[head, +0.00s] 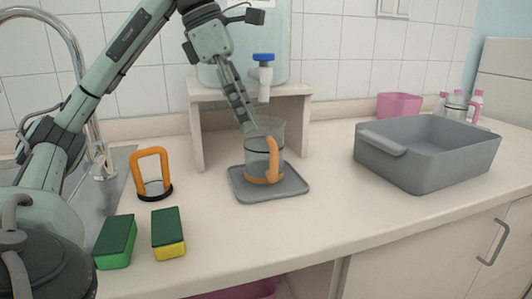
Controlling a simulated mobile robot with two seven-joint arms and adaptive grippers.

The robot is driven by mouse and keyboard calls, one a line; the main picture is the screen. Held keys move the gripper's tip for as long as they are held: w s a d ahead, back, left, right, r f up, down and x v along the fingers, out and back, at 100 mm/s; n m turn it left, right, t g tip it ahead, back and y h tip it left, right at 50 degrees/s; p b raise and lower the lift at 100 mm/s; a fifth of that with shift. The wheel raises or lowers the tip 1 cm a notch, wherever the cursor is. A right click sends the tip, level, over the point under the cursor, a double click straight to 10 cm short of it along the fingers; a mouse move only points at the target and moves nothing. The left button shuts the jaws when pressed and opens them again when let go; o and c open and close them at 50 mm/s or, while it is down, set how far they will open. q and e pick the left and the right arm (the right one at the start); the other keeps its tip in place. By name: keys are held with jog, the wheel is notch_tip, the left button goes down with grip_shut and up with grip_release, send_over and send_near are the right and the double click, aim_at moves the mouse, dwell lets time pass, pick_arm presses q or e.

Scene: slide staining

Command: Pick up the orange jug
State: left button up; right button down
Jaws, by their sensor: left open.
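The orange jug (263,168) is a clear beaker with an orange handle and orange base. It stands upright on a grey tray (292,187) in front of a small stand with a blue-topped tap. My left gripper (248,127) reaches down from above to the jug's rim at its left side. The gripper is open; its fingertips overlap the jug's top edge in the picture, and I cannot tell if they touch it. My right gripper does not show.
A grey bin (430,155) stands on the right of the counter. A wooden stand (196,131) is just behind the jug. An orange-handled holder (152,170) and two sponges (168,233) are at the left, near the sink. The counter's front middle is clear.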

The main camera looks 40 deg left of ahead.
aim_at(266, 154)
pick_arm(q)
jog(key=b+x, duration=0.2)
jog(key=x, duration=0.9)
jog(key=shift+d+f, duration=0.1)
jog(key=shift+f, duration=0.1)
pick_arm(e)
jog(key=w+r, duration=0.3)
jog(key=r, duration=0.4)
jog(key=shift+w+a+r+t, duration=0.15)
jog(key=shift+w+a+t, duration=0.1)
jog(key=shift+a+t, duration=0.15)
pick_arm(q)
jog(key=shift+c, duration=0.5)
jog(key=shift+r, duration=0.1)
grip_shut()
